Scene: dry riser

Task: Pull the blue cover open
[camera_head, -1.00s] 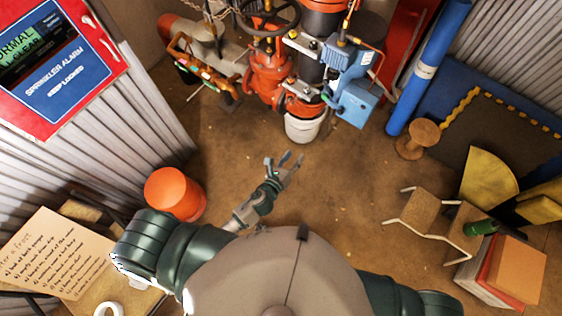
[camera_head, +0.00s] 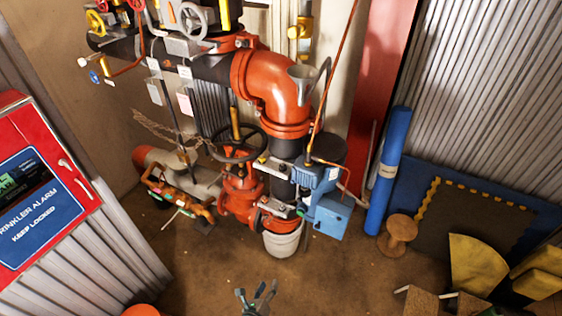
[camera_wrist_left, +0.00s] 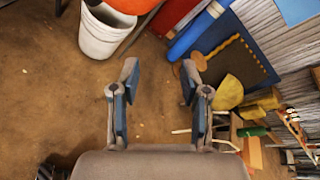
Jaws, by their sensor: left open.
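A blue box (camera_head: 328,218) with a flat blue face sits on the right side of the red and black pipework, under a blue housing (camera_head: 318,177). Its face looks shut. My left gripper (camera_head: 256,292) is open and empty at the bottom of the head view, well below and in front of the box, touching nothing. The left wrist view shows its two fingers (camera_wrist_left: 159,78) spread apart over the brown floor. The blue box does not show in that view. My right gripper is out of sight.
A white bucket (camera_head: 283,240) stands under the pipes and also shows in the left wrist view (camera_wrist_left: 99,33). A blue roll (camera_head: 388,172) and a wooden spool (camera_head: 398,234) stand to the right. A red alarm cabinet (camera_head: 38,187) is at left. The floor between is clear.

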